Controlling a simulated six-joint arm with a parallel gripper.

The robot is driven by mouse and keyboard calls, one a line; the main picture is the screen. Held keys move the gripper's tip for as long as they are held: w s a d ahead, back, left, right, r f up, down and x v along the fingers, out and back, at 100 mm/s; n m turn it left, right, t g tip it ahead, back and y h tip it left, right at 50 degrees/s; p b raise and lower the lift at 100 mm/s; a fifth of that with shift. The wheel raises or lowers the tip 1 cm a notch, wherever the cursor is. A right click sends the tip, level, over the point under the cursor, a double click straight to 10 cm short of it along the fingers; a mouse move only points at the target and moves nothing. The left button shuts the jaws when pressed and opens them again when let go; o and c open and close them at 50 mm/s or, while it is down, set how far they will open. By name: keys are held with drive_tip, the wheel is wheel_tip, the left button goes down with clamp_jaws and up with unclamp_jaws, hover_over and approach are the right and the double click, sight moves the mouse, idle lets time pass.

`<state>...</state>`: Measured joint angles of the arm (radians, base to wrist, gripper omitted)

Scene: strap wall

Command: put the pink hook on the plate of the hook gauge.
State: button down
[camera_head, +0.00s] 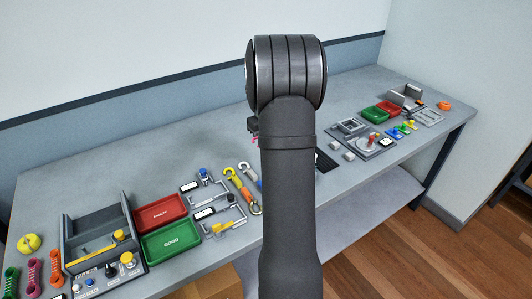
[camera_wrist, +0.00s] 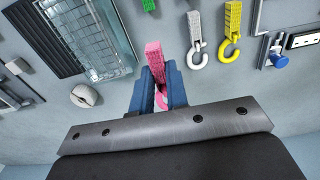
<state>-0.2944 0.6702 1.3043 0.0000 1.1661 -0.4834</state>
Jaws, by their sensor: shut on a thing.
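In the wrist view my gripper (camera_wrist: 160,82) is shut on the pink hook (camera_wrist: 153,55). The hook's block-like shank rises from between the two blue fingers, and a pink curved part shows low between them. Two grey bench fixtures stand left of my arm there, one with a blue knob (camera_head: 203,172) and one with a yellow part (camera_head: 222,228); I cannot tell which is the hook gauge. A fixture with a blue knob (camera_wrist: 278,59) also shows at the right of the wrist view.
A white hook (camera_wrist: 197,40) and a yellow hook (camera_wrist: 232,28) lie beside the held hook. A dark tray with a clear part (camera_wrist: 85,40) and a small pale rounded thing (camera_wrist: 86,96) lie to the left. Red (camera_head: 160,213) and green (camera_head: 171,243) trays sit on the grey bench.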

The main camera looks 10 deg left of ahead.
drive_tip(key=shift+s+a+r, duration=0.2)
drive_tip(key=shift+a+r, duration=0.1)
drive_tip(key=s+a+f+m, duration=0.1)
drive_tip(key=s+a+m, duration=0.7)
drive_tip(key=a+m, duration=0.15)
drive_tip(key=m, duration=0.9)
hover_over(201, 198)
drive_tip(key=f, duration=0.2)
drive_tip(key=shift+n, duration=0.25)
drive_tip(key=shift+f, duration=2.9)
drive_tip(key=shift+a+f, duration=0.1)
drive_tip(key=shift+f, duration=0.1)
drive_tip(key=c, duration=0.9)
unclamp_jaws()
drive_tip(key=shift+c, duration=0.2)
